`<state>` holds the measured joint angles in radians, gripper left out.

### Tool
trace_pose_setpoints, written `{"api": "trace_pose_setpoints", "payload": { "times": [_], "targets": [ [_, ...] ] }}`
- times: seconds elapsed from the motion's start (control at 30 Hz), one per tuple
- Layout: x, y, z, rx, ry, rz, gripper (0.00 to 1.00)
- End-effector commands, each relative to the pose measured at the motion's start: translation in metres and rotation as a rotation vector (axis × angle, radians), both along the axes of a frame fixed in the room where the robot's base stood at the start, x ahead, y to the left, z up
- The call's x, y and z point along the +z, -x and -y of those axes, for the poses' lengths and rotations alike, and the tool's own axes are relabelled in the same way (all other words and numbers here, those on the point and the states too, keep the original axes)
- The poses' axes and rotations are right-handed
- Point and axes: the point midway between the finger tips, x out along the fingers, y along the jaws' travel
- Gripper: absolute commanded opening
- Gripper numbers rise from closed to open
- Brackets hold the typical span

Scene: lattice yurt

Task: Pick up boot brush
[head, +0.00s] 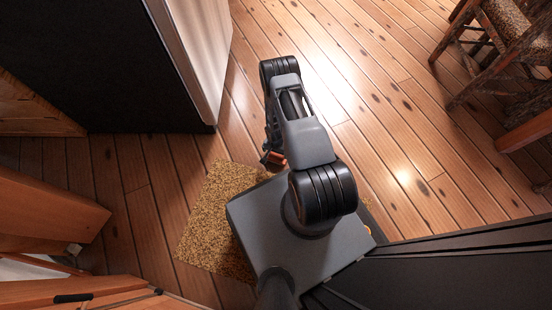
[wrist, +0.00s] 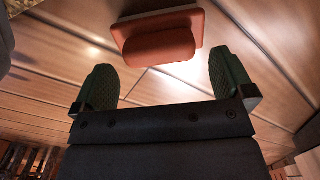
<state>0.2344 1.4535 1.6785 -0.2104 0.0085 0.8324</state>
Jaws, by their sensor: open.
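The boot brush looks like an orange-red block (wrist: 160,42) on a wider flat part of the same colour. In the wrist view it is at the top middle, beyond my fingertips and roughly centred between them. My gripper (wrist: 164,82) is open and empty, with its two dark green textured fingers wide apart and clear of the brush. In the head view a small orange-red piece (head: 277,158) shows beside my arm, close to the dark end of my gripper. My arm hides most of the gripper there.
A speckled tan mat (head: 203,215) lies on the plank floor (head: 140,205). A tall dark cabinet (head: 110,70) with a pale side stands upper left. Wooden furniture (head: 45,210) is at the left, a chair (head: 500,45) upper right. Floor right of my arm is open.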

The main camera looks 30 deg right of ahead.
Motion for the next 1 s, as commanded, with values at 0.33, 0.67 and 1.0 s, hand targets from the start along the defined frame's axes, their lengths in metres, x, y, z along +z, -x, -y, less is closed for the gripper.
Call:
{"api": "trace_pose_setpoints", "payload": {
  "times": [0.33,0.67,1.0],
  "targets": [
    [-0.040,0.002,0.001,0.001,-0.001,0.001,1.00],
    [-0.041,0.002,0.001,-0.001,0.000,0.000,1.00],
    [-0.041,0.002,0.001,0.000,0.000,0.000,0.71]
  ]
}}
